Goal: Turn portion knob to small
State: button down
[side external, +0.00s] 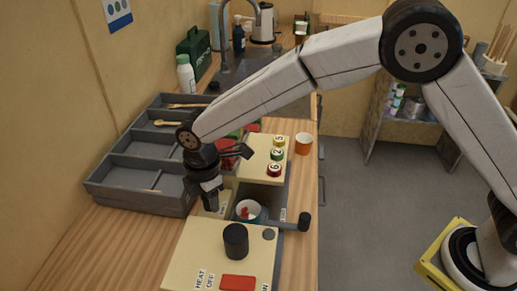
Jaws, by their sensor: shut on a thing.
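My gripper (211,203) points down at the left side of the cream dispenser machine (187,254), against its upright part. It is shut on what seems to be the portion knob; the fingers hide it, and its setting cannot be read. A small pale label shows just right of the fingers, its words too small to read. A separate black cylinder (236,241) stands on the machine's front top, apart from my gripper.
A cup (248,211) with red contents sits in the machine's recess. A black-ended lever (304,221) sticks out right. A red switch (238,283) is in front. Numbered round pieces (277,154) and an orange cup (304,144) stand behind. A grey compartment tray (134,198) lies left.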

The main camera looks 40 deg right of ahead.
jog(key=m, duration=0.6)
jog(key=shift+m, duration=0.3)
jog(key=m, duration=0.6)
dwell(0.3)
jog(key=shift+c, duration=1.5)
grip_release()
jog(key=shift+r, duration=0.1)
jog(key=shift+r, duration=3.85)
